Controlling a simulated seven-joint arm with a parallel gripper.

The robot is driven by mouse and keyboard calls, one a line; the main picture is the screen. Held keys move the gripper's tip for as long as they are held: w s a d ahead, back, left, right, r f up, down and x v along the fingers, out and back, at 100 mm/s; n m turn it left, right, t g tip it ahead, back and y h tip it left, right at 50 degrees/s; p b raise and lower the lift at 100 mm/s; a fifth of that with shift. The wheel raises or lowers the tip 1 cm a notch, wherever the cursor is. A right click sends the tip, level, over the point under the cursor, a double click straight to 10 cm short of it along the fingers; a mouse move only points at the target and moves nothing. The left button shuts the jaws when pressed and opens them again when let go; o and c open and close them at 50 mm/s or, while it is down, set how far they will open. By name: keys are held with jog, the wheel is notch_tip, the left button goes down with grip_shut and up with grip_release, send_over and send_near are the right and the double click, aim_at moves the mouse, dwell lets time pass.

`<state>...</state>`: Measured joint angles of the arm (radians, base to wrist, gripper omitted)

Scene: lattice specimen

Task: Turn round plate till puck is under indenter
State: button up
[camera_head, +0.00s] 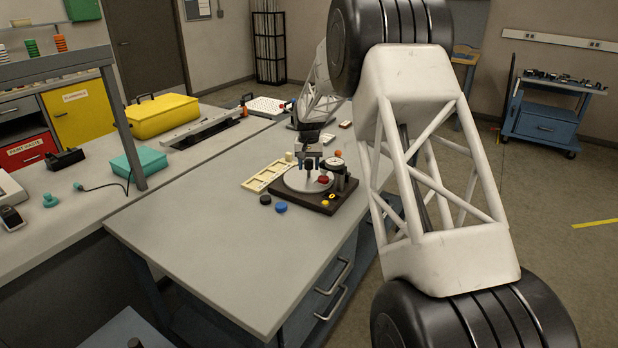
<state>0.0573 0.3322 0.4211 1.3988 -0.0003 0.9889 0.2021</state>
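The round plate (296,184) is a pale grey disc on a dark square base (308,201), on the grey workbench. A small red piece (324,179) shows at the plate's right side; I cannot tell whether it is the puck or part of the rig. A dark upright fixture with a round dial (335,162), seemingly the indenter, stands at the right of the base; its tip is too small to make out. My gripper (311,165) is at the plate's far side, pointing down over or at it. Its fingers are tiny and dark, so their opening and any contact are unclear.
A cream slotted tray (266,176) lies left of the base. A black disc (265,199) and a blue disc (281,207) lie in front of it. The near bench top is clear.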

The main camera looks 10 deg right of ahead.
jog(key=shift+o, duration=0.5)
jog(key=shift+r, duration=2.75)
jog(key=shift+c, duration=0.4)
